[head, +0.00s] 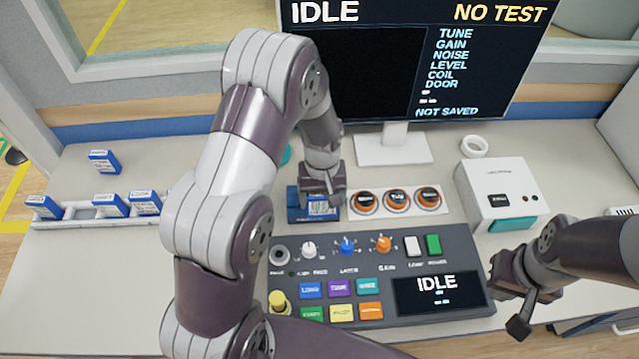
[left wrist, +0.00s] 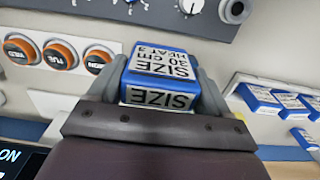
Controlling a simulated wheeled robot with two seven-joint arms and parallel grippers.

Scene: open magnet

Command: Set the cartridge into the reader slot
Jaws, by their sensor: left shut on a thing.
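My left gripper (head: 322,200) reaches down at the back of the desk, behind the control console. It is shut on a blue cartridge (head: 318,208) with a white label. In the left wrist view the cartridge (left wrist: 158,72) sits between both fingers, its label reading SIZE 30 cm HEAT 3. A darker blue part shows beside and below the cartridge in the head view; I cannot tell whether it is the reader. The slot itself is hidden by the gripper and cartridge. My right gripper (head: 508,308) is empty near the console's right edge, its fingers seemingly apart.
The console (head: 462,255) with knobs and coloured buttons lies in front. A strip of round orange buttons (head: 397,200) is right of the cartridge. A rack (head: 90,221) with several blue cartridges and one loose cartridge (head: 104,161) are at left. A white box (head: 500,190) stands right.

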